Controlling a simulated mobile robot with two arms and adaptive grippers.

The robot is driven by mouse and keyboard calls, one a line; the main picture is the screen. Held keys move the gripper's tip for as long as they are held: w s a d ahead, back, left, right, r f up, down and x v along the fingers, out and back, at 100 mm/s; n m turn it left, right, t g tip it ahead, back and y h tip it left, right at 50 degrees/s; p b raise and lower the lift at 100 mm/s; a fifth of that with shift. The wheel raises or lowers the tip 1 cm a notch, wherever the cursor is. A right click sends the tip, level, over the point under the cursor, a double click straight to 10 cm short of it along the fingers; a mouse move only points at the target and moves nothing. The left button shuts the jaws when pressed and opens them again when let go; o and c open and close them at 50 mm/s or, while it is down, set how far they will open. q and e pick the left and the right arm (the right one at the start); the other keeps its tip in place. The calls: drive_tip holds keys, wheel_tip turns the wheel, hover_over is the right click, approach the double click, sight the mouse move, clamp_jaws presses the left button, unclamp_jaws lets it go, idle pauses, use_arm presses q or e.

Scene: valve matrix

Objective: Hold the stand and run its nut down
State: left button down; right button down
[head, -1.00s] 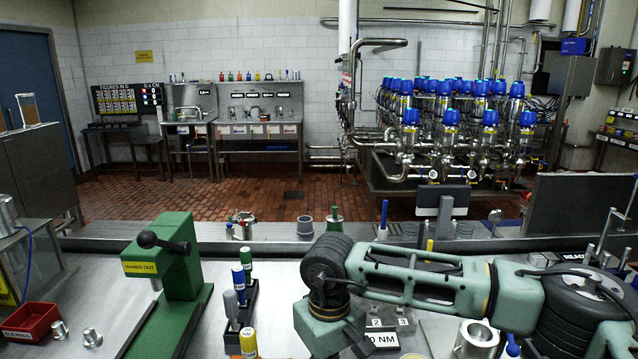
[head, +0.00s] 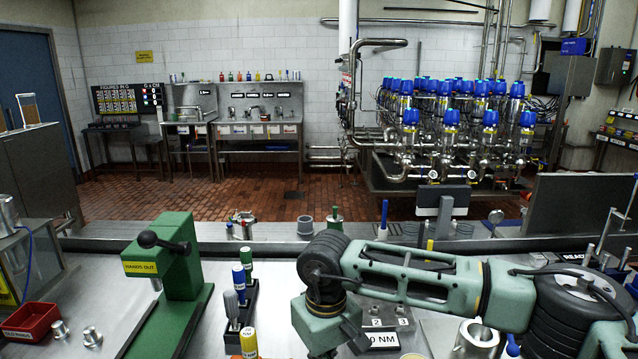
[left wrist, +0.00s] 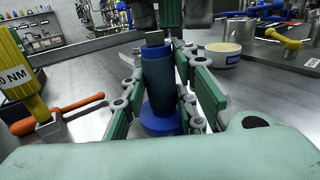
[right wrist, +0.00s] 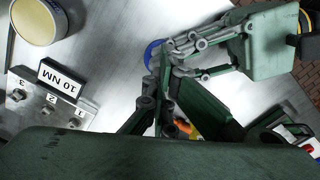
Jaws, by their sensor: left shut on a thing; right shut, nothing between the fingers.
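A blue stand with a round base (left wrist: 160,118) and a darker upright body (left wrist: 158,72) stands on the metal bench in the left wrist view. My left gripper (left wrist: 160,98) is shut around the body, a finger on each side. A small grey piece (left wrist: 153,40) shows at the stand's top; I cannot tell if it is the nut. In the right wrist view, my right gripper (right wrist: 163,85) is shut and empty above the stand, whose blue rim (right wrist: 152,52) shows behind its fingers.
A pot of cream paste (left wrist: 225,48) stands beyond the stand. A yellow tool (left wrist: 18,72) and an orange-handled tool (left wrist: 70,116) are at left. A numbered block marked 10 NM (right wrist: 55,90) is nearby. A green press (head: 170,262) and a red bin (head: 30,320) occupy the bench's left.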

drive_tip(key=shift+s+a+f, duration=0.45)
drive_tip(key=shift+a, duration=0.05)
idle(0.4)
drive_tip(key=shift+s, duration=0.2)
wheel_tip(320, 180, up, 6)
drive_tip(key=shift+d+r, duration=0.2)
idle(0.6)
